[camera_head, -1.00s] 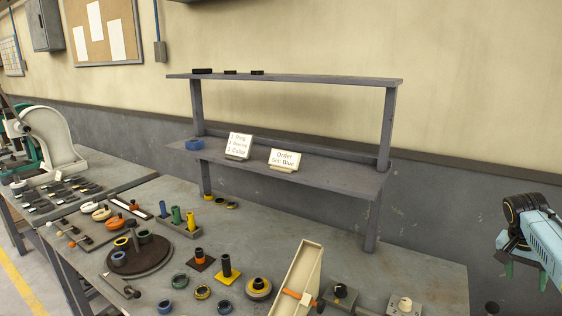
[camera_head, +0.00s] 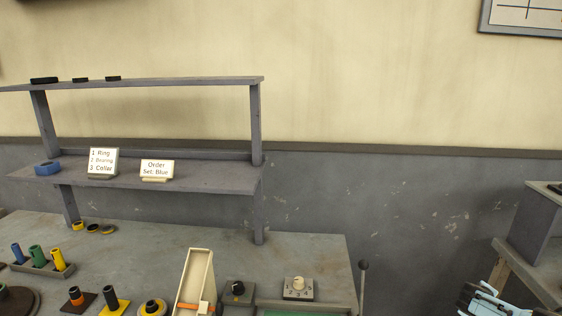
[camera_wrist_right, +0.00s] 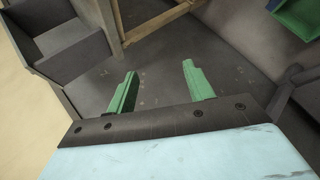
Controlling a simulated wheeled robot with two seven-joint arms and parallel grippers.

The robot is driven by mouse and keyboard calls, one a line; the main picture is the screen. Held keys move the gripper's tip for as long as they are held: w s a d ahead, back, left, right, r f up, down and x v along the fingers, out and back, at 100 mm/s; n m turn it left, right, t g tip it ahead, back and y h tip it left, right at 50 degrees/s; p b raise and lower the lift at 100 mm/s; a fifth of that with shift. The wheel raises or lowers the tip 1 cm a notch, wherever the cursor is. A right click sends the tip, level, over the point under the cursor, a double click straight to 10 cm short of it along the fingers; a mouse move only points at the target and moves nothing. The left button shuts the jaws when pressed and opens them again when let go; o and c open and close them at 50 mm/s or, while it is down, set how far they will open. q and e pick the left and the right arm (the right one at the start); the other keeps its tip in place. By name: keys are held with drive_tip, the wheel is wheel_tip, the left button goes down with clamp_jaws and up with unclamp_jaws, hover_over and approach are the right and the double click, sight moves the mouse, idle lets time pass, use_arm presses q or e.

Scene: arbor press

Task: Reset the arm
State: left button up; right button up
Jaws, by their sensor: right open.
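My right gripper (camera_wrist_right: 159,69) shows in the right wrist view with its two green fingers spread apart and nothing between them. It points toward a bare grey surface. In the head view, part of my light-blue right arm (camera_head: 492,301) shows at the bottom right, beyond the right end of the workbench (camera_head: 310,245); its fingers cannot be made out there. My left gripper is in no current view.
A grey shelf (camera_head: 215,177) on the bench carries two signs, the order card (camera_head: 156,169) and the step list (camera_head: 103,162). Parts crowd the bench front. A knobbed rod (camera_head: 363,266) stands at its right end. A grey structure (camera_head: 540,235) stands far right.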

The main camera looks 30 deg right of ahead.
drive_tip(key=s+f+n+t+y, duration=0.1)
drive_tip(key=s+f+n, duration=0.2)
drive_tip(key=s, duration=0.3)
drive_tip(key=s+f+n+t, duration=0.1)
drive_tip(key=s+f+n, duration=0.1)
drive_tip(key=s+n, duration=0.3)
drive_tip(key=s+a+f+m+g+y, duration=0.1)
drive_tip(key=s+a+f+y, duration=0.15)
drive_tip(key=a+f, duration=0.75)
drive_tip(key=s+a+f+m+y, duration=0.2)
drive_tip(key=s+a+f, duration=0.2)
drive_tip(key=a+f, duration=0.6)
drive_tip(key=s+a+f+m+y+b, duration=0.15)
drive_tip(key=a+f, duration=0.25)
drive_tip(key=a, duration=1.5)
drive_tip(key=s+a+f+y, duration=0.1)
drive_tip(key=a+f+y, duration=0.25)
drive_tip(key=a, duration=1.65)
wheel_tip(320, 180, down, 14)
drive_tip(key=b, duration=1.2)
drive_tip(key=shift+d+r+g+b, duration=0.2)
drive_tip(key=shift+d+g+b, duration=0.15)
drive_tip(key=shift+d, duration=0.1)
